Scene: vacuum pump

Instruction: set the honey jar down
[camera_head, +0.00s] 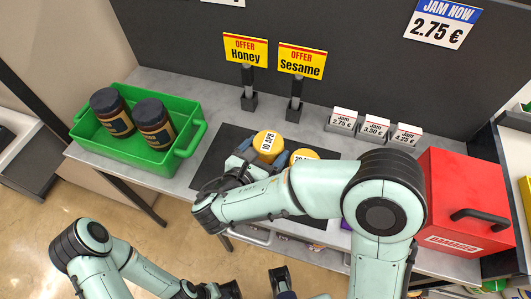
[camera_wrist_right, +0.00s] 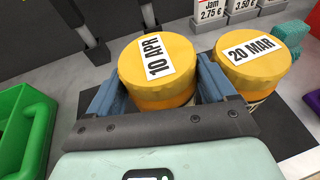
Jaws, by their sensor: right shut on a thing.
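The honey jar (camera_head: 267,143) has a yellow lid labelled "10 APR". It is upright, over the dark mat (camera_head: 222,151) in front of the honey sign. My right gripper (camera_wrist_right: 158,92) is shut around it; the blue fingers sit on both sides below the lid. The lid also shows large in the right wrist view (camera_wrist_right: 140,75). The jar's base is hidden, so I cannot tell if it touches the mat. A second yellow-lidded jar (camera_wrist_right: 253,55), labelled "20 MAR", stands close to the right. My left gripper (camera_head: 256,284) is at the bottom edge, partly cut off, fingers apart and empty.
A green crate (camera_head: 127,146) with two dark jars stands on the left of the grey table. Honey (camera_head: 246,50) and sesame (camera_head: 302,61) signs stand behind the mat. Small jam price blocks (camera_head: 374,126) and a red box (camera_head: 465,197) are to the right.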

